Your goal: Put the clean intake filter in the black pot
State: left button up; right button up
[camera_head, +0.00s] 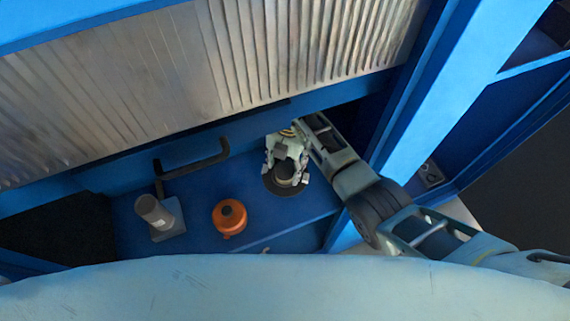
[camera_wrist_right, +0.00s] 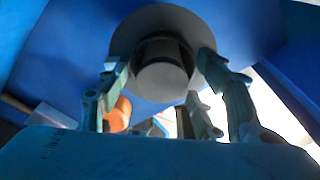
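My right gripper (camera_head: 286,171) reaches down over a dark round piece with a wide rim (camera_head: 287,191), which looks like the black pot. A short grey-topped cylinder with a dark band (camera_wrist_right: 165,68) stands in the middle of that rim; it may be the filter, but I cannot tell. In the right wrist view the fingers (camera_wrist_right: 164,66) are spread on both sides of this cylinder, with small gaps visible. Another grey cylinder with a pale label (camera_head: 155,212) stands at the left on a grey block; whether it is a filter is unclear. My left gripper is not in view.
An orange round container (camera_head: 229,217) stands on the blue floor between the grey cylinder and the gripper. A black bar handle (camera_head: 196,162) sticks out behind it. A ribbed metal panel (camera_head: 200,65) rises at the back, and a blue post (camera_head: 440,85) stands right of the gripper.

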jog(key=shift+r, duration=0.2)
jog(key=r+p, duration=0.4)
jog(key=r, duration=0.1)
jog(key=w+r+p, duration=0.1)
jog(key=r+p, duration=0.1)
jog(key=shift+d+r, duration=0.25)
jog(key=shift+d, duration=0.05)
jog(key=shift+f, duration=0.1)
